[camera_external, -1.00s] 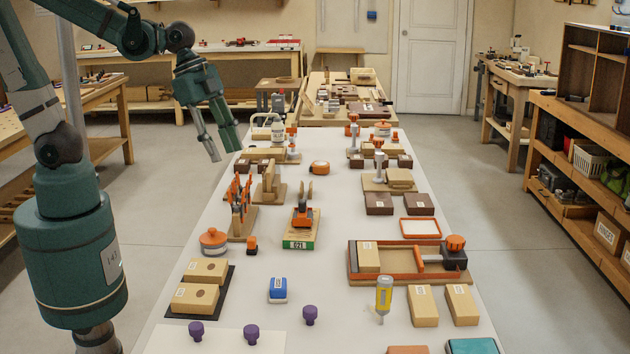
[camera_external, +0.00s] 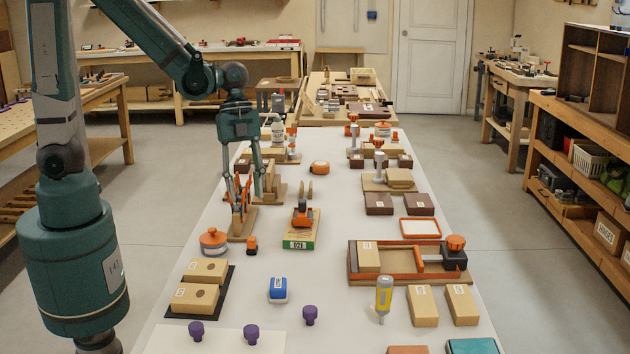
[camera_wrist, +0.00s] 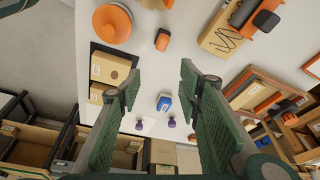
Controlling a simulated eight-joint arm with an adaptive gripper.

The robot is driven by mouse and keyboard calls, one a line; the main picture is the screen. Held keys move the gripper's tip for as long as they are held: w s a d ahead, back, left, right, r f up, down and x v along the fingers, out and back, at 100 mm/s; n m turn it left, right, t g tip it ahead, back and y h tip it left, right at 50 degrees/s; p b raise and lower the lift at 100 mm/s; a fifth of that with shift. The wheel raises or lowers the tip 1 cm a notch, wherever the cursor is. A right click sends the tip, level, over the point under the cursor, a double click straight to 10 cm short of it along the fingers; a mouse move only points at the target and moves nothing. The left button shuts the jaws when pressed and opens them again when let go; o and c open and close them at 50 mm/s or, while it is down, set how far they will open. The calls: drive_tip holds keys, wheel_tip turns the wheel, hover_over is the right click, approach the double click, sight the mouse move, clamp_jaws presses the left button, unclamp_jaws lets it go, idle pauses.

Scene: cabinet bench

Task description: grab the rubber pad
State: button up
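A thin black mat (camera_external: 226,291) lies at the left front of the bench and looks most like the rubber pad, though I cannot be certain. Two light wooden blocks rest on it and hide most of its surface. Part of the mat (camera_wrist: 97,47) also shows at the left in the wrist view. My gripper (camera_external: 240,207) points down beyond the mat, over the orange clamps (camera_external: 238,190); I cannot tell if it touches them. In the wrist view its fingers (camera_wrist: 160,80) are spread apart with nothing between them.
An orange-lidded round pot (camera_external: 213,240) and a small orange block (camera_external: 252,245) stand between my gripper and the mat. A blue-and-white block (camera_external: 278,290) is right of the mat. Purple knobs (camera_external: 196,331) stand in front. Bare white bench lies around the blue block.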

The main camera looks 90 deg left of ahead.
sight(252, 238)
wheel_tip(252, 238, down, 8)
drive_tip(key=w+a+m+g+h+b, duration=0.1)
drive_tip(key=m, duration=0.3)
drive_tip(key=shift+a, duration=0.4)
drive_tip(key=shift+w, duration=0.1)
drive_tip(key=shift+b+x, duration=0.55)
drive_tip(key=shift+x, duration=0.75)
drive_tip(key=shift+d+f, duration=0.1)
drive_tip(key=shift+b+x, duration=0.75)
drive_tip(key=shift+x, duration=1.7)
drive_tip(key=shift+c, duration=0.3)
drive_tip(key=c, duration=0.9)
